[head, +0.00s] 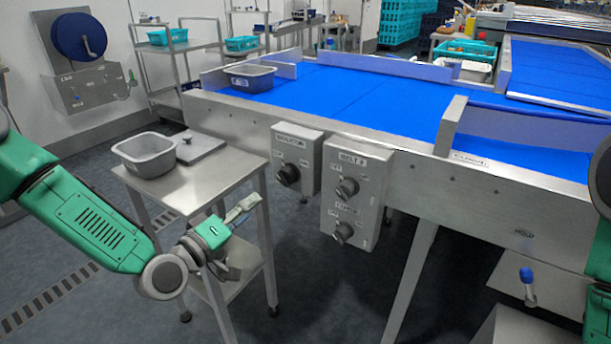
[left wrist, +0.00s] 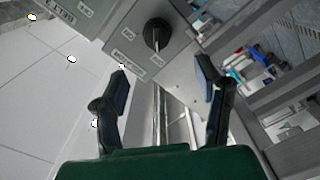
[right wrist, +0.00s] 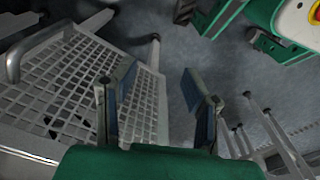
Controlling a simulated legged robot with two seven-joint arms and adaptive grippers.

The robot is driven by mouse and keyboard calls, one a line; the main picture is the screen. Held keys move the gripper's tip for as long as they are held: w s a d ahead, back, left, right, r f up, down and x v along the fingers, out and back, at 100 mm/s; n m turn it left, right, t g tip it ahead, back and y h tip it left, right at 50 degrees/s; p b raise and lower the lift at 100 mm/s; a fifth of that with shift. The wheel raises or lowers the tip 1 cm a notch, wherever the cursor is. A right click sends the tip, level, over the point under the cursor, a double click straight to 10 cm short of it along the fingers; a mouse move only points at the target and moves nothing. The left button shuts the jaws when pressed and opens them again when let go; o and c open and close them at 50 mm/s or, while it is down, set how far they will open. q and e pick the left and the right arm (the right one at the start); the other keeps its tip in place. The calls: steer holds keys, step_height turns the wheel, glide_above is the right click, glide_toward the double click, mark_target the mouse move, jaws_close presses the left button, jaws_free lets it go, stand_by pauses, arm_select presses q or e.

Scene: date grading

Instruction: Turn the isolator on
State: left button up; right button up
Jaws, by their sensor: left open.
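The isolator box (head: 311,152) is a grey box on the conveyor's front side, with a black rotary knob (head: 288,174) low on its face. The knob's pointer direction is too small to read. In the left wrist view a black knob (left wrist: 157,33) on a grey labelled panel is ahead, between and beyond the fingertips. My left gripper (head: 243,208) is open and empty, left of and below the isolator knob, apart from it. Its two fingers (left wrist: 162,88) also show in the left wrist view. My right gripper (right wrist: 162,85) is open and empty over a metal grid.
A larger box (head: 371,190) with two knobs stands right of the isolator. A steel table (head: 190,190) with a grey tub (head: 146,153) stands behind my left arm. The blue conveyor (head: 370,100) lies behind the boxes. A blue-topped handle (head: 527,278) is at lower right.

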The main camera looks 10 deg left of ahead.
mark_target(282, 181)
arm_select(q)
steer(key=b+x, duration=0.3)
steer(key=x, duration=0.9)
steer(key=shift+w+d+r, duration=0.2)
steer(key=shift+d, duration=0.05)
steer(key=shift+w, duration=0.6)
steer(key=shift+d, duration=0.1)
steer(key=shift+r, duration=0.1)
steer(key=shift+d, duration=0.1)
steer(key=c, duration=1.1)
